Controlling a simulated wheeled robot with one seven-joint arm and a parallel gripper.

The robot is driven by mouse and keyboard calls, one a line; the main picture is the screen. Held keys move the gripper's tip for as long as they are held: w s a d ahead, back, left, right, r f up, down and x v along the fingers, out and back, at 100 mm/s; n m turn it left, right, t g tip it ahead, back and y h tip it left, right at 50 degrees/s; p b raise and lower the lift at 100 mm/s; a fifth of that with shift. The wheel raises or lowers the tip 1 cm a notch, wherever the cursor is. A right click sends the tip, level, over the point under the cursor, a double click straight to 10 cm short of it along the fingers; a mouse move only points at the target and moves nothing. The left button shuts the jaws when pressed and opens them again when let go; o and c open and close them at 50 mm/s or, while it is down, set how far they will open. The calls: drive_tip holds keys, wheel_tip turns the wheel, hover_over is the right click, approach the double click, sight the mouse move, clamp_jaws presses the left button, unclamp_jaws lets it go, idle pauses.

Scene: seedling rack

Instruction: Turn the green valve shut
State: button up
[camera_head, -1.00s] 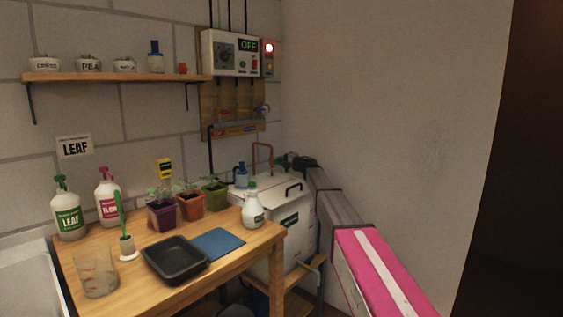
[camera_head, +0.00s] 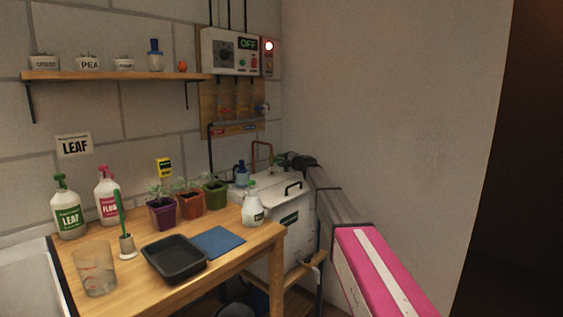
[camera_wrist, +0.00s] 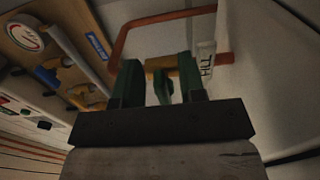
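The green valve handle (camera_wrist: 164,86) shows in the wrist view, on a brass-coloured body (camera_wrist: 168,63) in a copper pipe (camera_wrist: 125,42). My gripper (camera_wrist: 160,78) has one finger on each side of the handle. The fingers are apart, and narrow gaps show between them and the handle, so it does not look clamped. In the head view, my gripper (camera_head: 281,160) is by the copper pipe (camera_head: 262,146) above the white tank; the handle cannot be made out there.
The white tank (camera_head: 270,205) stands below my gripper, right of the wooden bench (camera_head: 130,272). A control box (camera_head: 228,55) reading OFF and a board with small valves (camera_head: 218,100) are on the wall above. A label (camera_wrist: 206,62) hangs beside the pipe. Bare wall is at right.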

drive_tip(key=v, duration=1)
drive_tip(key=shift+s+d, duration=0.3)
